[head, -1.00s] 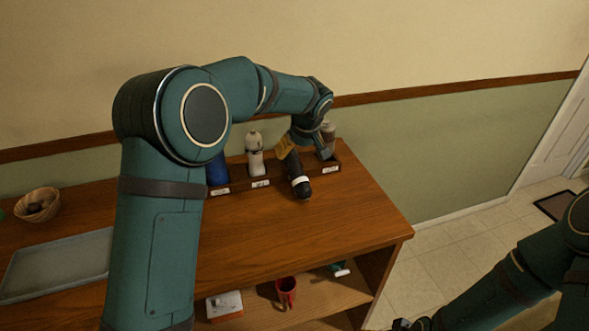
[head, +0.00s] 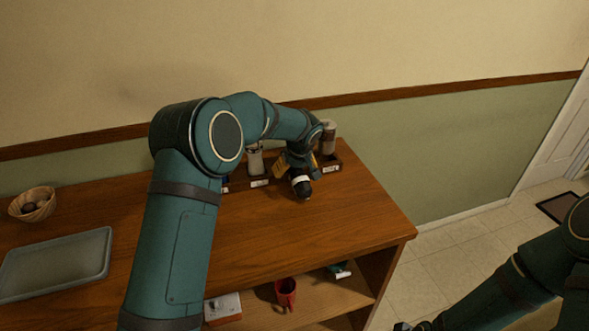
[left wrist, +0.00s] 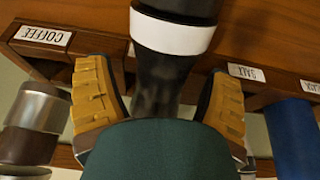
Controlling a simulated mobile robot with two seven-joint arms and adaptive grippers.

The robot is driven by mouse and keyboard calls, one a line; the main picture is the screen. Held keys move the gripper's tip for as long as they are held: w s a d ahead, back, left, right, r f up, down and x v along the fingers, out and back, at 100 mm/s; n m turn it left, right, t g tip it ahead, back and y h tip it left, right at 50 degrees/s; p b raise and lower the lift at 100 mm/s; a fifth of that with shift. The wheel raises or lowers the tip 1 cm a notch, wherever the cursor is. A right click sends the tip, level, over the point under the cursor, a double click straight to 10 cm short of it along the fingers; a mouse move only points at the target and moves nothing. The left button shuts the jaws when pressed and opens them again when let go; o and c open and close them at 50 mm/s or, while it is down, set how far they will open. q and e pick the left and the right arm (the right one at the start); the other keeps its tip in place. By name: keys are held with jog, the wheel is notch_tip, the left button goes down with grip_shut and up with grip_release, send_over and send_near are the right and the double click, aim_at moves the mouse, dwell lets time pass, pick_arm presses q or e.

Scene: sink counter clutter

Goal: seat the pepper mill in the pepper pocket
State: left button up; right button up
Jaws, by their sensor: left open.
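The pepper mill (head: 302,187), black with a white band, slants toward me at the front of the wooden rack; I cannot tell what its far end rests on. My left gripper (head: 291,168) is over it. In the left wrist view my left gripper's yellow fingers (left wrist: 160,100) are open, one on each side of the pepper mill's dark body (left wrist: 160,78). The rack (left wrist: 105,48) shows labels COFFEE (left wrist: 43,34) and SALT (left wrist: 246,72). The pocket between them is mostly hidden by the mill and gripper, and no pepper label is readable.
A coffee mill (head: 328,138) stands in the rack's right end. A white salt mill (head: 255,160) is left of my gripper. A blue container (left wrist: 294,138) is beyond it. A bowl (head: 33,204) and grey tray (head: 58,263) lie left. The counter's right front is clear.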

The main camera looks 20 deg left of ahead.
pick_arm(q)
jog(key=shift+r, duration=0.1)
grip_shut()
